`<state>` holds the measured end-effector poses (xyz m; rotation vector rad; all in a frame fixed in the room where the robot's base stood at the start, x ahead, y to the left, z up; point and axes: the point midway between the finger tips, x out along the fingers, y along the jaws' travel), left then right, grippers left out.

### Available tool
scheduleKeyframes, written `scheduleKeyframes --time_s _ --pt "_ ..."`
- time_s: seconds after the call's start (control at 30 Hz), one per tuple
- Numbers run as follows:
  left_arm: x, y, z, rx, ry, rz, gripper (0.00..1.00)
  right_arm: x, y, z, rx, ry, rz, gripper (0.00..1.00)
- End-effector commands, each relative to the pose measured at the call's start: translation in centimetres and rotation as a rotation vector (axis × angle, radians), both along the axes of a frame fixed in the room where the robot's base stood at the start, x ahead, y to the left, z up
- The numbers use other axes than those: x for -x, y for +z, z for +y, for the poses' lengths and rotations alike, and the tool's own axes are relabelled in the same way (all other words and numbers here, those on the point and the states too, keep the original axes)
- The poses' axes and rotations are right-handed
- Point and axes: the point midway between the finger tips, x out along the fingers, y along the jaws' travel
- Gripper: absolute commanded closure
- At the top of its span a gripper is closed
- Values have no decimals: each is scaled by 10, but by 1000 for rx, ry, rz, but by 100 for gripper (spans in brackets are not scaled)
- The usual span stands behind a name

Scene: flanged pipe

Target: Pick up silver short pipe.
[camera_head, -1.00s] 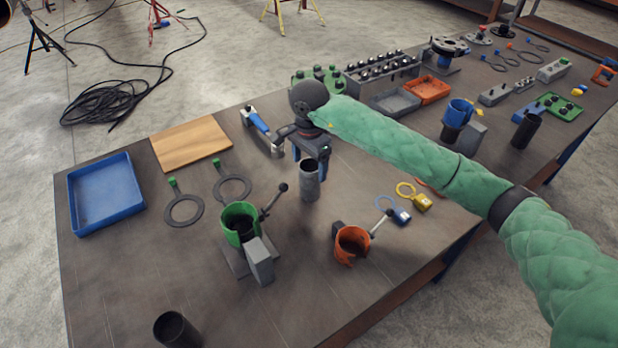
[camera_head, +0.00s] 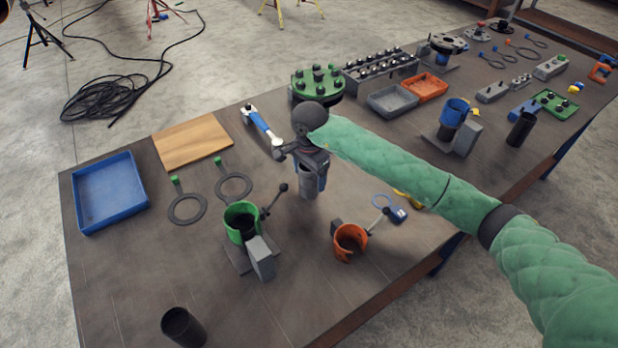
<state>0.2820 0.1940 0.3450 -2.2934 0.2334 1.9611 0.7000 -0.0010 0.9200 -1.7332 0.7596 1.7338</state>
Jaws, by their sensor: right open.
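The silver short pipe (camera_head: 308,187) stands upright on the table, right of the green clamp. My right gripper (camera_head: 311,178) is over its top, with the fingers pointing down around or beside the upper part. The gripper body and a finger hide the pipe's rim, so I cannot tell whether the fingers touch it. The right gripper is open. My left gripper is not in view.
A green clamp (camera_head: 241,219) and an orange clamp (camera_head: 350,241) stand close in front of the pipe. A blue-handled wrench (camera_head: 259,123) lies behind. A black pipe (camera_head: 184,327) stands at the front edge. The table (camera_head: 150,265) is clear at front left.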

Motion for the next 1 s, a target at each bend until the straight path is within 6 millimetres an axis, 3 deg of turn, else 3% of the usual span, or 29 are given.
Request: scheduleKeyframes --time_s 0.07,0.37,0.67,0.93,1.0 --pt "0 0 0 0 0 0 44 0 0 0 0 0 0 27" --pt "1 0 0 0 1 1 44 0 1 0 -1 0 -1 85" --pt "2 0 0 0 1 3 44 -1 6 0 -1 1 -2 85" --pt "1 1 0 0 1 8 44 -1 43 0 1 3 -5 85" --pt "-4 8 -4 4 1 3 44 -2 48 -16 3 -2 -4 85"
